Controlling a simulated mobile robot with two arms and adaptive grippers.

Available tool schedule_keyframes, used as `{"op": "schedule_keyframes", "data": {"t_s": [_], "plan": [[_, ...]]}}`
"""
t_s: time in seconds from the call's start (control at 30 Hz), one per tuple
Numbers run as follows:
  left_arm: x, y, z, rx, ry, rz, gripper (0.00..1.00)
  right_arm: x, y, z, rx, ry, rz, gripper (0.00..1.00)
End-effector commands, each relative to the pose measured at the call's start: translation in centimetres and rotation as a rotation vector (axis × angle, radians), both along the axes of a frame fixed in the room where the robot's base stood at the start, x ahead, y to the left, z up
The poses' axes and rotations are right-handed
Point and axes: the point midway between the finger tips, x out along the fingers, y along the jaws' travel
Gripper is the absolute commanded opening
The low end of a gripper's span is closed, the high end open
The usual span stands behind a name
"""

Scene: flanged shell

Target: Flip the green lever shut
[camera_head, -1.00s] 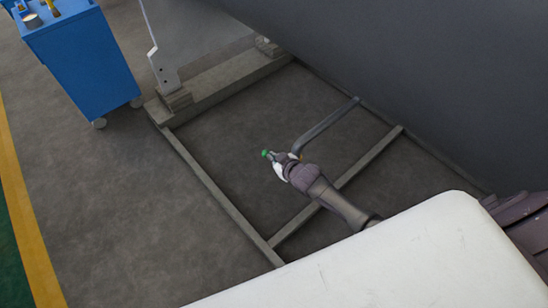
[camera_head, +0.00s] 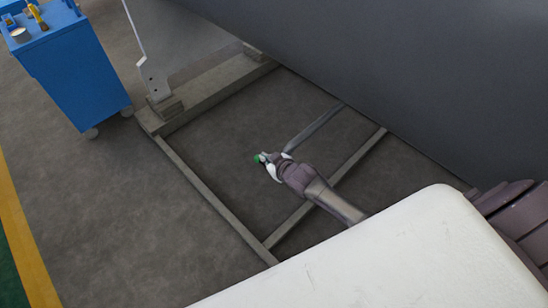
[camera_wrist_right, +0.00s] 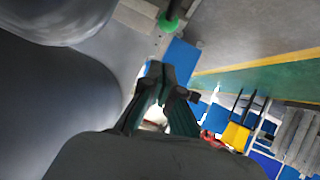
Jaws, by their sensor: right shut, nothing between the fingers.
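The rest of the lever is hard to make out there. In the right wrist view a green knob-like piece (camera_wrist_right: 168,24) on a dark rod shows at the top, just beyond the fingertips of my right gripper (camera_wrist_right: 160,72). The fingers are shut and empty. I cannot tell whether they touch the green piece. My left gripper is not in view.
A grey pipe (camera_head: 315,127) runs from the big dark shell (camera_head: 420,80) to beside my right gripper. Frame beams (camera_head: 215,197) lie on the floor around it. A blue trolley (camera_head: 72,75) with small items stands upper left. Open floor lies between.

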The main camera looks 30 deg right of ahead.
Motion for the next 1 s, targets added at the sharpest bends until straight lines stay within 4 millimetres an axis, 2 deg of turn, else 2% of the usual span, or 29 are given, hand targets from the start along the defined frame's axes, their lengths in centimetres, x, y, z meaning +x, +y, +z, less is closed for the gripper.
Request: {"op": "schedule_keyframes", "data": {"t_s": [0.2, 0.4, 1.0], "plan": [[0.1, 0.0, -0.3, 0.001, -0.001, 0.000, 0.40, -2.8, -0.4, 2.7, 0.000, -0.004, 0.000, 0.00], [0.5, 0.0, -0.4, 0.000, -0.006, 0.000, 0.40, -4.4, -0.7, 4.3, 0.000, -0.003, 0.000, 0.00], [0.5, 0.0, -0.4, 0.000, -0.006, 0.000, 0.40, -5.0, -0.8, 4.9, 0.000, -0.002, -0.001, 0.00]]}}
